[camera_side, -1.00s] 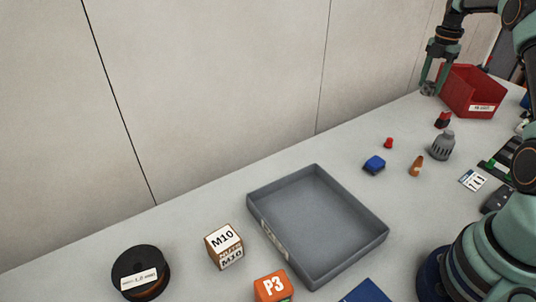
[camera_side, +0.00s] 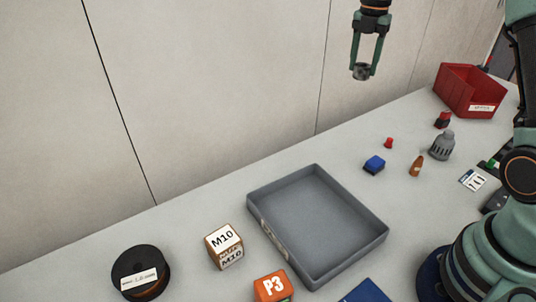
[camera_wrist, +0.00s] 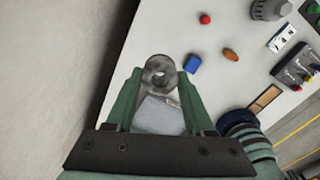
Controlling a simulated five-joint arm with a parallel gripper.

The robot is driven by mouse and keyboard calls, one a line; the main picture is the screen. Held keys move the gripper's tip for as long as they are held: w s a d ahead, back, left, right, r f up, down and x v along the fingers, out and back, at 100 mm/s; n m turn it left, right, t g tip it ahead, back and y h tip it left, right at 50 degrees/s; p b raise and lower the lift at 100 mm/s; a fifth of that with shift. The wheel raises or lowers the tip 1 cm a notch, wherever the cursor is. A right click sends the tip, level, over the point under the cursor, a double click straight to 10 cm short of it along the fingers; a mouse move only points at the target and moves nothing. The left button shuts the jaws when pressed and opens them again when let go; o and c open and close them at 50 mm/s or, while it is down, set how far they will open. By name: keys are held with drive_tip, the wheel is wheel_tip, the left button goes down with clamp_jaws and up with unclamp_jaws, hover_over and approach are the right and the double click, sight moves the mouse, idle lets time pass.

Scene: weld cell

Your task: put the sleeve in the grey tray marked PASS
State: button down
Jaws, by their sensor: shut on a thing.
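In the wrist view the tray (camera_wrist: 158,115) shows beyond the sleeve, between the fingers. My gripper is above the tray's far side and apart from it.
Left of the tray are an M10 box (camera_side: 223,245), an orange P3 block (camera_side: 271,287) and a black spool (camera_side: 139,272). Right of it are a blue block (camera_side: 374,165), a brown piece (camera_side: 416,166) and a grey slotted part (camera_side: 442,146). A red bin (camera_side: 467,92) stands at far right.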

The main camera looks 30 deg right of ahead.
drive_tip(key=s+a+n, duration=0.2)
drive_tip(key=a, duration=0.7)
drive_tip(key=s+a+n, duration=0.2)
drive_tip(key=a, duration=0.6)
drive_tip(key=n, duration=0.3)
hover_over(300, 207)
drive_tip(key=f, duration=0.2)
wheel_tip(300, 207, down, 19)
drive_tip(key=shift+f, duration=0.1)
drive_tip(key=shift+f, duration=0.15)
drive_tip(key=shift+c, duration=1.4)
unclamp_jaws()
